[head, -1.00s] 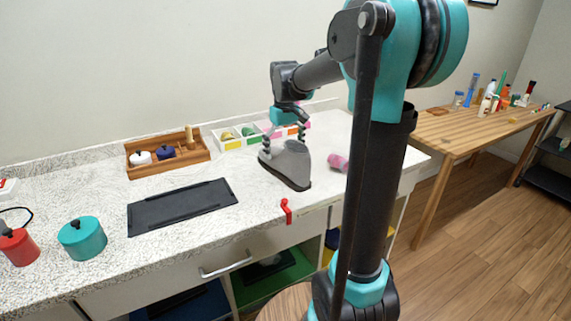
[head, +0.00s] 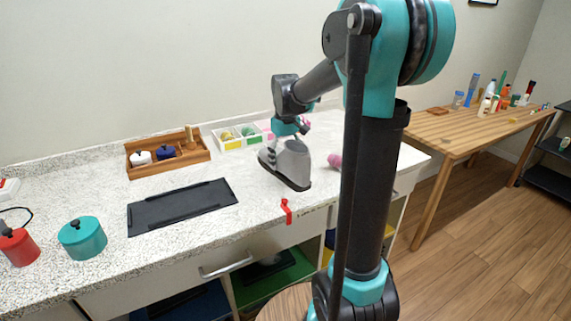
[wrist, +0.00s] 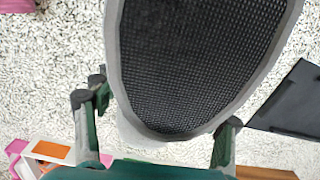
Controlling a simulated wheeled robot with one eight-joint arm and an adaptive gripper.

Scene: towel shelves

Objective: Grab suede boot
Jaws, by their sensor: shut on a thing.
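The suede boot (head: 288,165) is grey with a dark sole and stands upright on the speckled counter in the head view. My gripper (head: 290,138) is at its top, reaching from behind and above. In the wrist view a large black-mesh oval with a grey rim, part of the boot (wrist: 195,60), fills the upper middle. My gripper's fingers (wrist: 158,112) lie on either side of its near end, shut on the boot. The boot shows no clear gap above the counter. The exact finger contact is hidden in the head view.
A black tray (head: 182,207) lies left of the boot. A wooden box (head: 168,153) and a white divided bin (head: 232,138) stand behind. A red hook-like piece (head: 286,211) is at the front edge; a pink item (head: 335,161) lies right. Teal (head: 82,238) and red (head: 18,247) pots stand far left.

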